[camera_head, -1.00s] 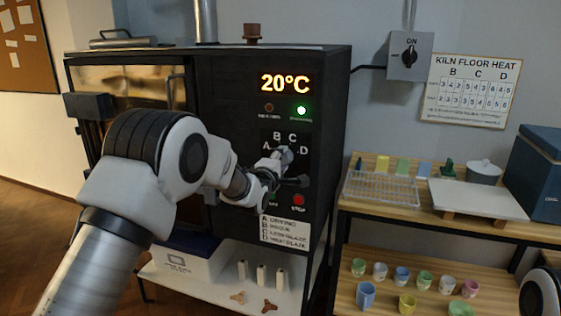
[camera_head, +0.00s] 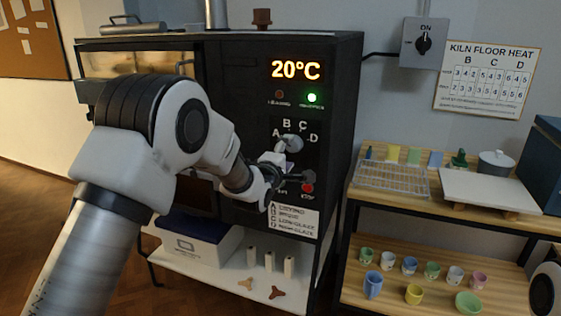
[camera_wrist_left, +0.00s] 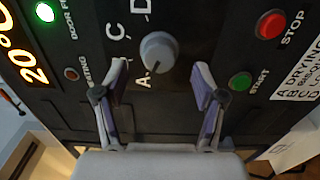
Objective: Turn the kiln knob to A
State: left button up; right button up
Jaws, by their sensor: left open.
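The kiln knob (camera_head: 292,143) is a round grey dial on the black kiln front, ringed by the letters A, B, C and D. In the left wrist view the knob (camera_wrist_left: 158,50) shows a dark mark on its rim on the side facing the A. The B is hidden there behind a finger. My left gripper (camera_head: 285,170) is open just below the knob in the head view. In the wrist view its two fingers (camera_wrist_left: 160,83) are spread wide, short of the knob and not touching it. My right gripper is not in view.
The kiln display (camera_head: 295,69) reads 20°C, and a green light (camera_head: 312,97) is lit. A red stop button (camera_head: 307,188) and a green start button (camera_wrist_left: 240,81) sit close to the gripper. A shelf (camera_head: 460,224) with cups stands right.

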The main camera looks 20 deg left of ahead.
pick_arm(q)
jog(key=s, duration=0.7)
jog(key=shift+s, duration=0.35)
jog(key=shift+a, duration=0.1)
